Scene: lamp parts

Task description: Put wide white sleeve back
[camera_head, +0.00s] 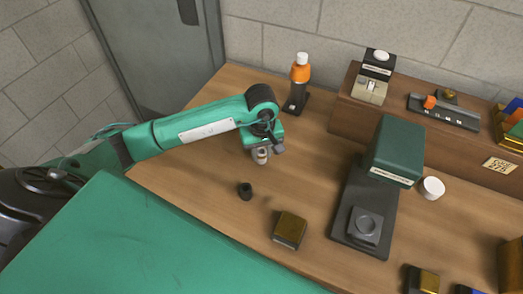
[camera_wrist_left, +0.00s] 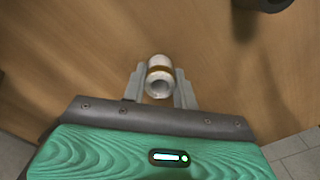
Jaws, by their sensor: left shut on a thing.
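My left gripper (camera_head: 262,152) is shut on a small white sleeve (camera_wrist_left: 159,76) with a brass-coloured band and a dark hole in its end. In the left wrist view the sleeve sits between the two grey fingers of the left gripper (camera_wrist_left: 160,90). In the head view it shows small below the wrist, over the wooden table (camera_head: 215,170), seemingly above the surface. Whether this is the wide sleeve I cannot tell for sure. My right gripper is not in view.
A small black cylinder (camera_head: 245,191) and a brass-topped block (camera_head: 290,229) stand nearby. An orange-and-black bottle (camera_head: 299,76) stands behind. A green-headed press (camera_head: 397,150), a white round piece (camera_head: 432,188) and a raised wooden shelf (camera_head: 345,118) are to the right.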

